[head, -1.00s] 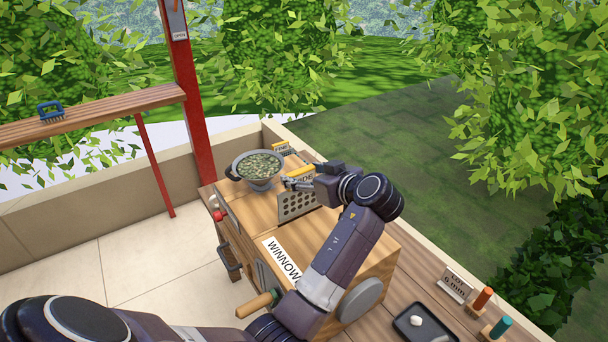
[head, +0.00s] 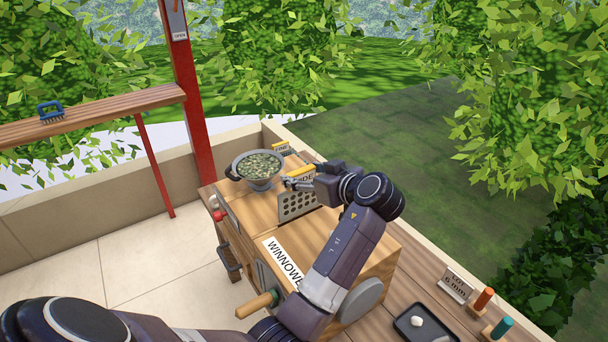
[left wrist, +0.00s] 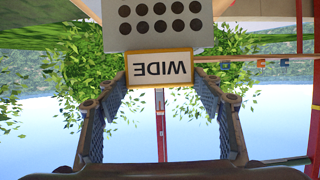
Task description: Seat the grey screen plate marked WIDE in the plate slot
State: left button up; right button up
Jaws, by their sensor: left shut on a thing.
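The grey WIDE plate (head: 297,206) stands upright, with rows of round holes and a yellow-framed WIDE label (left wrist: 159,68) along its top. It is at the top of the wooden winnower (head: 330,244). Its lower edge meets the wooden top in the head view; I cannot tell how deep it sits, and the slot itself is hidden. My left gripper (head: 301,182) is shut on the plate at its label end. In the left wrist view the plate appears upside down, with the label between the two fingers. My right gripper is not in view.
A metal bowl-shaped hopper of beans (head: 258,167) stands just left of the plate. Another yellow-labelled plate (head: 281,147) is behind it. A black tray (head: 424,325), a small sign (head: 455,286) and coloured pegs (head: 483,299) are at the lower right. A crank handle (head: 257,305) sticks out in front.

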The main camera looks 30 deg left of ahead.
aim_at(301, 203)
pick_arm(q)
jog(key=shift+f, duration=0.15)
jog(key=shift+f+b, duration=0.3)
jog(key=shift+b, duration=0.1)
jog(key=shift+f+b, duration=3.7)
jog(key=shift+f, duration=0.9)
jog(key=o, duration=2)
jog(key=shift+r, duration=0.1)
notch_tip(301, 203, up, 10)
